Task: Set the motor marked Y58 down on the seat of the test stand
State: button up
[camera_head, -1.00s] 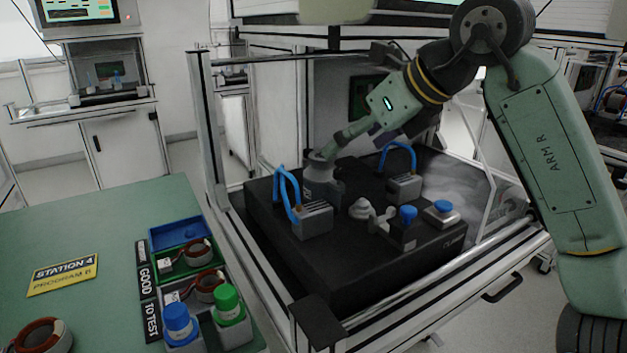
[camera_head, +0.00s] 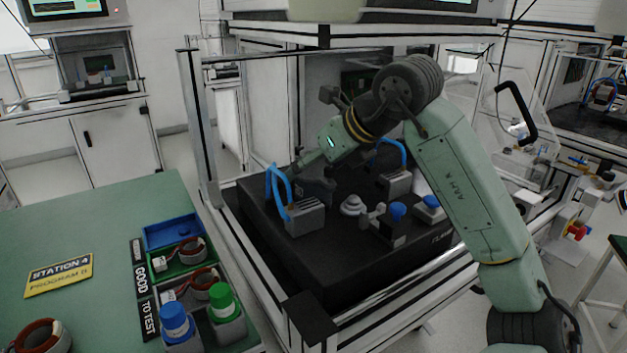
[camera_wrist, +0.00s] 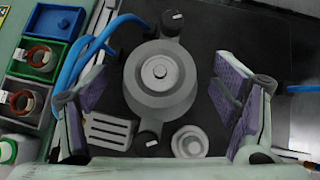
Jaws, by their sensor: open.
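No motor is in my gripper (camera_head: 300,166). In the wrist view my gripper (camera_wrist: 160,88) is open, its purple-grey pads apart on either side of a round grey stepped part with a central boss (camera_wrist: 160,72). This part looks like the seat of the test stand, two black knobs beside it. Ring-shaped copper-wound motors with tags lie in the green tray (camera_head: 208,262) and the grey tray (camera_head: 170,292), and another motor (camera_head: 40,336) lies on the green table. I cannot read Y58.
The black stand top (camera_head: 345,262) carries grey blocks with blue hoses (camera_head: 305,217), a small stepped grey piece (camera_head: 352,205) and blue-capped fixtures (camera_head: 398,210). Frame posts (camera_head: 197,130) rise around it. Blue and green capped bottles stand near the trays.

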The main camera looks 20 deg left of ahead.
jog(key=shift+c, duration=0.3)
grip_shut()
dwell(0.7)
